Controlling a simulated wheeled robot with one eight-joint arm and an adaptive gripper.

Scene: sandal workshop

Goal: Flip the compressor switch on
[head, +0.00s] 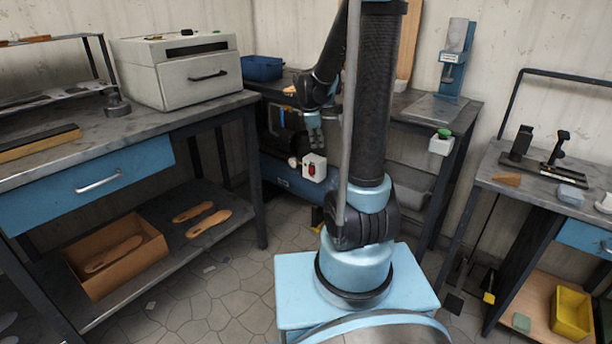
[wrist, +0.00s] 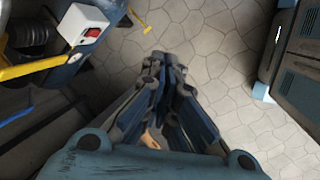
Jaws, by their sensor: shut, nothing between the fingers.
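The compressor is a blue tank (head: 283,178) low under the back bench, with a dark motor part above it. Its white switch box (head: 319,160) faces the room and carries a red switch (head: 312,169). In the wrist view, the box (wrist: 83,24) and red switch (wrist: 93,32) are at the upper left. I cannot tell the switch's position. My gripper (head: 315,138) is just above the box in the head view. In the wrist view, my gripper (wrist: 166,60) is shut and empty, with its fingertips right of the box and apart from it.
A yellow bar (wrist: 35,68) sits beside the compressor in the wrist view. The back bench (head: 413,104) is above the compressor, and a green button box (head: 441,145) hangs at its right. The left bench (head: 180,115) stands close by. Tiled floor (head: 215,285) is open in front.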

